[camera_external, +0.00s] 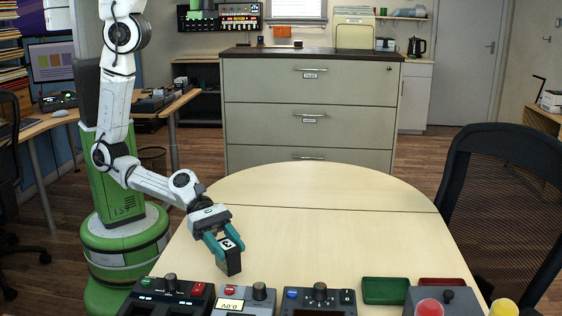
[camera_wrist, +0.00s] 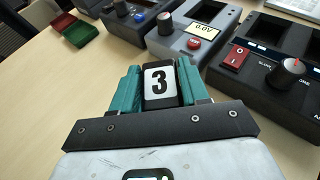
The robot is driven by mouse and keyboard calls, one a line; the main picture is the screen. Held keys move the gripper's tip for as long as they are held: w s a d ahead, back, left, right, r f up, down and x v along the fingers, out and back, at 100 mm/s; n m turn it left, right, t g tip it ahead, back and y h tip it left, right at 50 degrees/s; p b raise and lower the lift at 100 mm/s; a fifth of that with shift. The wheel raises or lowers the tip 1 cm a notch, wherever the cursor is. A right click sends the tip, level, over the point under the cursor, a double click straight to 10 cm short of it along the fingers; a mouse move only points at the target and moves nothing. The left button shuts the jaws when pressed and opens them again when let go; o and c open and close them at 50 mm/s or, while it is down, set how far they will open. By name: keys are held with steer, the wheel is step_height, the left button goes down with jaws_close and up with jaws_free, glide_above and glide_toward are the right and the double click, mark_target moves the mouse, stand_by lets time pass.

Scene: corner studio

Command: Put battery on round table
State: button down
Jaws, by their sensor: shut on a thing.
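Whether the battery touches the tabletop cannot be told. The pale wood tabletop (camera_wrist: 60,105) shows to the left there.
Along the near table edge stand a black device (camera_external: 168,297), a grey device with a "0.0V" display (camera_external: 243,300), another dark device (camera_external: 319,299), green (camera_external: 385,290) and red trays (camera_external: 441,282). The table's middle is clear. A black chair (camera_external: 505,200) stands at right.

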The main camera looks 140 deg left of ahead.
steer(key=w+a+r+p, duration=0.1)
steer(key=a+r+p, duration=0.1)
steer(key=a+r, duration=0.8)
steer(key=shift+w+a+f+b, duration=0.45)
steer(key=shift+w+f+b, duration=0.5)
steer(key=shift+w+f, duration=1.3)
steer(key=shift+w+a+f+b, duration=0.5)
steer(key=shift+w+f+b, duration=0.45)
steer(key=shift+w+f, duration=1.25)
steer(key=shift+w+a+f+b, duration=0.45)
steer(key=shift+w+f+b, duration=0.5)
steer(key=shift+w+f, duration=1.3)
steer(key=shift+w+r, duration=0.45)
steer(key=shift+f, duration=0.2)
steer(key=c, duration=0.6)
jaws_free()
steer(key=shift+o, duration=0.2)
steer(key=shift+r, duration=0.1)
